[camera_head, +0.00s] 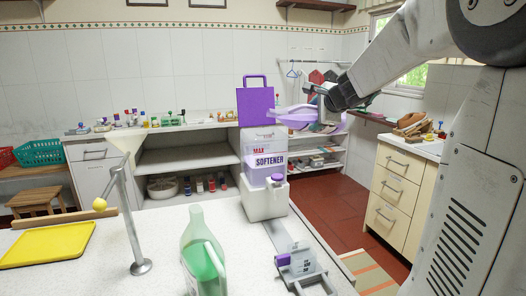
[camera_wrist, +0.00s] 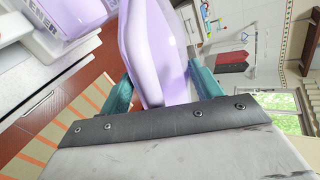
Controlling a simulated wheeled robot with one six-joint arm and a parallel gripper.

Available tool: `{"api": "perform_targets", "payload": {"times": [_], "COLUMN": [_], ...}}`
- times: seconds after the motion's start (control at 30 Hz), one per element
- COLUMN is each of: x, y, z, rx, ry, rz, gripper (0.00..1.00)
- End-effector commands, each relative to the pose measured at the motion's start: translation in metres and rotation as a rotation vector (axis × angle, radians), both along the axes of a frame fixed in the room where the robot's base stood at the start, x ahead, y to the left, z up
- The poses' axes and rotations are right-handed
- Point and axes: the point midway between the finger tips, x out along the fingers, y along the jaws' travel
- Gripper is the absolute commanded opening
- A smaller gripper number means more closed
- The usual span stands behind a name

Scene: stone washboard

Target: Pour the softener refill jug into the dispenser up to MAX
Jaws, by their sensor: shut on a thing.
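The softener dispenser (camera_head: 252,145) is a translucent box on a white base at the counter's far right end. It has a red MAX mark and a purple lid (camera_head: 257,105) standing open. Lilac liquid seems to show in its lower part, but the exact level is hard to read. The lilac jug (camera_head: 290,113) lies tilted on its side, its left end over or close to the dispenser's top. My gripper (camera_head: 322,100) is shut on it from the right. In the wrist view, the jug (camera_wrist: 155,50) sits between the teal fingers. No stream is clearly visible.
A green bottle (camera_head: 203,255) stands at the counter's front. A metal post (camera_head: 135,225) and yellow board (camera_head: 48,245) are at left. Drawers (camera_head: 393,190) stand at right, with red floor between.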

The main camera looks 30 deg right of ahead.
Motion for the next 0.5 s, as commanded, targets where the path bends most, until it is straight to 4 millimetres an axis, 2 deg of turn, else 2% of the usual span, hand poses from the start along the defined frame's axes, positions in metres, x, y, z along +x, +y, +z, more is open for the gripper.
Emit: {"api": "perform_targets", "payload": {"times": [0.5], "x": [0.0008], "y": [0.0023], "z": [0.0060], "rx": [-0.056], "ry": [0.013], "rz": [0.000], "gripper": [0.11]}}
